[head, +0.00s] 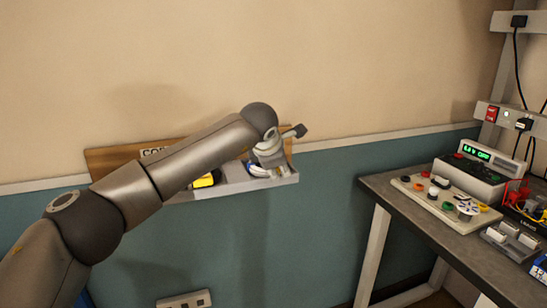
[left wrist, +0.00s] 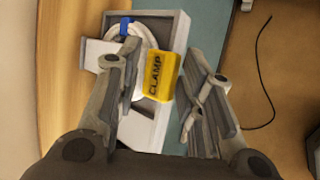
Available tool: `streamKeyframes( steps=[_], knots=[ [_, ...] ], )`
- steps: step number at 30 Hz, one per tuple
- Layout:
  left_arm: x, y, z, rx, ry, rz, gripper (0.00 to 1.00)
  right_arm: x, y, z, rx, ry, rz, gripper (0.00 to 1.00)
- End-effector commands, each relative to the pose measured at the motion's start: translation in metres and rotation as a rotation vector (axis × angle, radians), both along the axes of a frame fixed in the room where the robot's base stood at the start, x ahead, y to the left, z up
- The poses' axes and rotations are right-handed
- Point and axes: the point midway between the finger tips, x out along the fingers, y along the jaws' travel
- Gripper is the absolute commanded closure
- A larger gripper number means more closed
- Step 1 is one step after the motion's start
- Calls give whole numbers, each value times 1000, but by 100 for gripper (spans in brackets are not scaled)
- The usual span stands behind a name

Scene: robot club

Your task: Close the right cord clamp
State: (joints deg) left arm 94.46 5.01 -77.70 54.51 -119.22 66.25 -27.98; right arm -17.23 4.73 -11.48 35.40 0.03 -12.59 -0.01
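A yellow flap marked CLAMP (left wrist: 160,75) stands at a grey tray (left wrist: 172,30) in the left wrist view. I cannot tell how far it is from shut. A white coiled cord (left wrist: 126,36) with a blue band lies in the tray behind it. My left gripper (left wrist: 165,58) is open, its fingers on either side of the yellow flap with gaps visible. In the head view the left gripper (head: 272,154) is at the right end of the wall tray (head: 232,187). A yellow part (head: 205,180) shows below my forearm, which hides much of the tray. My right gripper is not in view.
A wooden board (head: 103,163) with partly hidden lettering is on the wall behind the tray. A workbench (head: 398,203) with a button panel (head: 445,203) and electronics stands at the right. A wall outlet (head: 184,301) is low down. Space between tray and bench is clear.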

Motion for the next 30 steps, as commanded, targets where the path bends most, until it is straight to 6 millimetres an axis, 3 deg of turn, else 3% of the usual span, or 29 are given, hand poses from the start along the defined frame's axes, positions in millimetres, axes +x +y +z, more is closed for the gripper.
streamKeyframes(
  steps=[16, 30],
  knots=[
    [-64, 18, 67, 0, 2, 1, 64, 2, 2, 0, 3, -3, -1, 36],
    [-75, 21, 78, 0, 5, 2, 64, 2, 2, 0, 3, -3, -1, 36]
  ],
)
